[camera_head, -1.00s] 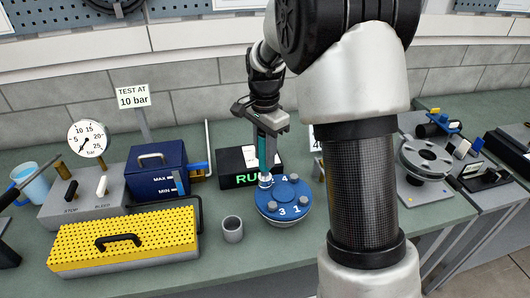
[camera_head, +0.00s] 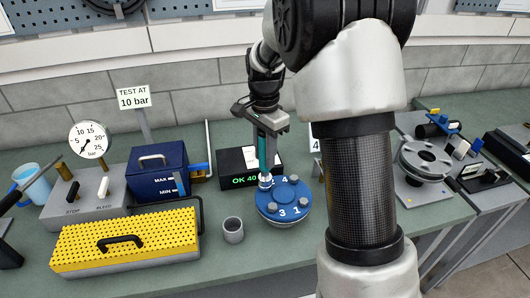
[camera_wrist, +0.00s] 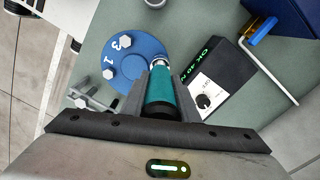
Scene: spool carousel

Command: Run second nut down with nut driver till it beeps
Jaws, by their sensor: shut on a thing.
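The nut driver (camera_head: 265,150), with a teal body and a metal socket, stands upright in my gripper (camera_head: 268,126), which is shut on it. Its socket end is down at the back-left of the round blue flange (camera_head: 283,212), over a nut position; the nut itself is hidden. The flange shows the numbers 1, 3 and 4 and other hex heads around its rim. In the wrist view the driver (camera_wrist: 161,92) sits between both fingers, beside the flange (camera_wrist: 138,68). The black driver controller (camera_head: 236,163) behind shows green text reading "OK 40", partly hidden.
A grey cup (camera_head: 232,231) stands left of the flange. A yellow perforated case (camera_head: 125,238), a blue tank (camera_head: 157,173) and a gauge on a grey pump block (camera_head: 90,203) fill the left. A grey flanged fixture (camera_head: 425,165) stands right. Bench in front of the flange is clear.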

